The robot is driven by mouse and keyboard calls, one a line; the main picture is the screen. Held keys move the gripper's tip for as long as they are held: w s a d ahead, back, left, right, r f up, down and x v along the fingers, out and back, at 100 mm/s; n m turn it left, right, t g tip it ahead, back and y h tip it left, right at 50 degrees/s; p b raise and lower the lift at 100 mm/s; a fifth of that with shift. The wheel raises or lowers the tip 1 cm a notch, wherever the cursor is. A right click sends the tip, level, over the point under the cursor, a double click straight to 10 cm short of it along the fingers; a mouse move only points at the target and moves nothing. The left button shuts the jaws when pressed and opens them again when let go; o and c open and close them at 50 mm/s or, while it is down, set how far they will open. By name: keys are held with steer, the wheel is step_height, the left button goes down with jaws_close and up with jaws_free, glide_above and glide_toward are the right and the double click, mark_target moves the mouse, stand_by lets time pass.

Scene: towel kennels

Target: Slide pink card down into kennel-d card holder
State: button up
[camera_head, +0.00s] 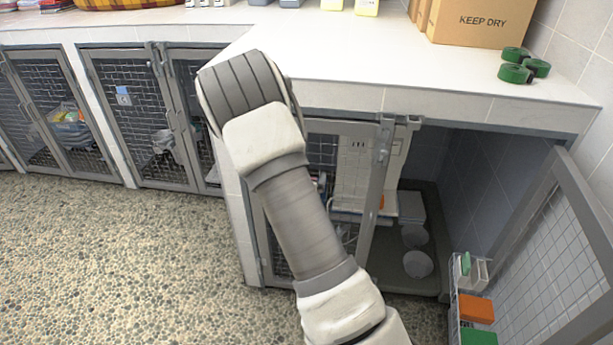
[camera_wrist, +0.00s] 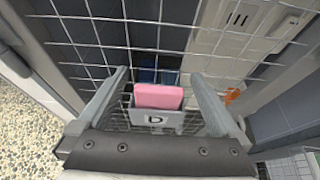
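In the wrist view the pink card (camera_wrist: 158,96) stands in a grey card holder (camera_wrist: 156,119) marked with a dark letter D. Its upper part shows above the holder's front plate; its lower edge is hidden behind that plate. The holder is on a wire mesh door (camera_wrist: 90,33). My gripper (camera_wrist: 160,75) is open, with one finger to the left of the card and one to the right, and gaps between them and the card. In the head view my arm hides the gripper, card and holder.
A kennel door (camera_head: 575,235) stands open at the right, with a wire rack (camera_head: 455,310) beside it. The white counter (camera_head: 400,65) overhangs the kennels and bears a KEEP DRY box (camera_head: 475,20) and green rolls (camera_head: 515,73). Pebbled floor (camera_head: 120,260) is clear at the left.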

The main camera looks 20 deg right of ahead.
steer(key=p+v, duration=0.5)
steer(key=v, duration=1.2)
steer(key=shift+s+a+p, duration=0.15)
steer(key=shift+a+p, duration=0.05)
steer(key=shift+p, duration=0.15)
